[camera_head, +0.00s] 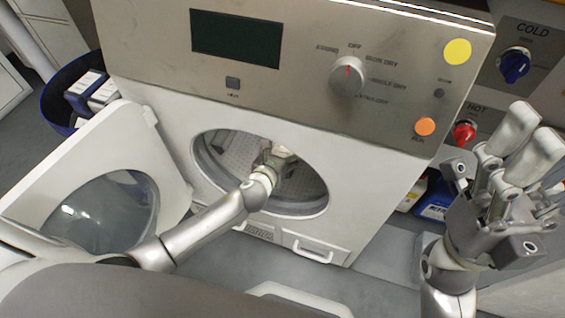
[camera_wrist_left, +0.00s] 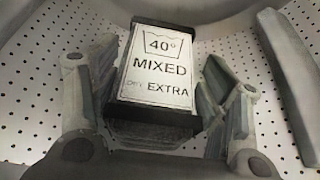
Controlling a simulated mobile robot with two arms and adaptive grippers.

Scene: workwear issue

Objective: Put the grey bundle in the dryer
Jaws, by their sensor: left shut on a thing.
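The grey bundle (camera_wrist_left: 150,122) shows in the left wrist view as a dark grey block with a white label reading "40° MIXED" and "EXTRA". My left gripper (camera_wrist_left: 160,95) has its fingers on both sides of it, shut on it. The perforated drum wall surrounds them. In the head view my left gripper (camera_head: 279,160) is inside the round opening of the dryer (camera_head: 150,60); the bundle is too small and covered to make out clearly there. My right gripper (camera_head: 500,160) is raised at the right, fingers apart, with nothing seen in it.
The dryer's round door (camera_head: 165,135) stands open at the left. A control knob (camera_head: 347,76) and buttons are on the panel above. A blue tub (camera_head: 68,82) with boxes is behind the door. Cold (camera_head: 515,66) and hot (camera_head: 464,132) taps are at the right.

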